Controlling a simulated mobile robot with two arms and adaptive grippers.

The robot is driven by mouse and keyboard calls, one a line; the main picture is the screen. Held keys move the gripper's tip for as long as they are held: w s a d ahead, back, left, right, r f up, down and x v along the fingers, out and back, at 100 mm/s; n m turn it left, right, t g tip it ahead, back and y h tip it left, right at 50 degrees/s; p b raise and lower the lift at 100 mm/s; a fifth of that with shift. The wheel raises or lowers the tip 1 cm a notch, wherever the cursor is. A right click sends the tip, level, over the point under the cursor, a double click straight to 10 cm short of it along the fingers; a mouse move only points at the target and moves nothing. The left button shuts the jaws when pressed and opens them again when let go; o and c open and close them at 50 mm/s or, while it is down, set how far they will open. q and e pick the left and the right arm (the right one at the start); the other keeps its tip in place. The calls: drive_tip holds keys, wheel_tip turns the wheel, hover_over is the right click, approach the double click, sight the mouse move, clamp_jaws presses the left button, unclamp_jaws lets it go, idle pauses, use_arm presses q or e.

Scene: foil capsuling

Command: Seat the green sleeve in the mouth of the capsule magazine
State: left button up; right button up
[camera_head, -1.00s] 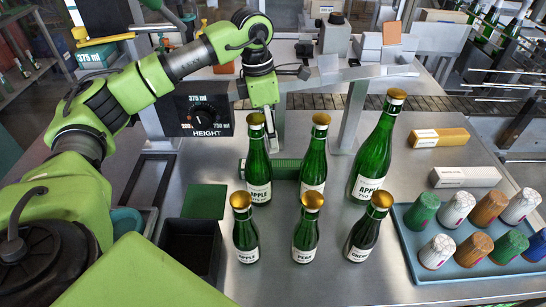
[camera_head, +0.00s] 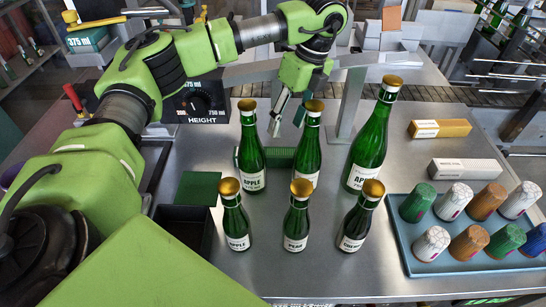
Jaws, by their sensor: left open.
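A ribbed green sleeve (camera_head: 280,158) lies on the steel table behind the back row of bottles, partly hidden by two of them. My left gripper (camera_head: 289,114) is open and empty. It points down between the left and middle back bottles, above the sleeve in the picture; the height gap is hard to judge. I cannot pick out the mouth of the capsule magazine with certainty. My right gripper is not in view.
Several gold-topped green bottles (camera_head: 365,150) stand in front of the sleeve. A blue tray (camera_head: 402,233) of coloured capsules is at right, with gold (camera_head: 440,129) and white (camera_head: 466,168) boxes behind. A dark bin (camera_head: 205,235), green square (camera_head: 198,188) and HEIGHT dial box (camera_head: 180,108) are left.

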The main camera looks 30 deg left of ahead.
use_arm(q)
drive_tip(key=r+n+y, duration=0.1)
drive_tip(key=n, duration=0.5)
drive_tip(key=n+y+p, duration=0.1)
drive_tip(key=n+p, duration=0.1)
drive_tip(key=n, duration=0.2)
hover_over(272, 152)
drive_tip(key=d, duration=0.2)
drive_tip(key=shift+g, duration=0.3)
drive_tip(key=f, duration=0.4)
drive_tip(key=w+f, duration=0.1)
drive_tip(key=f, duration=0.2)
drive_tip(key=shift+a, duration=0.25)
drive_tip(key=shift+s+f, duration=0.1)
drive_tip(key=shift+f, duration=0.1)
drive_tip(key=p+x, duration=0.3)
drive_tip(key=x, duration=0.1)
drive_tip(key=shift+f, duration=0.15)
drive_tip(key=shift+a+f, duration=0.1)
drive_tip(key=shift+f, duration=0.25)
drive_tip(key=c, duration=1.3)
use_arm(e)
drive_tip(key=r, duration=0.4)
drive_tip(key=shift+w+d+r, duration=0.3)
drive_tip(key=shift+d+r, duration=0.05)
use_arm(q)
drive_tip(key=shift+r, duration=0.1)
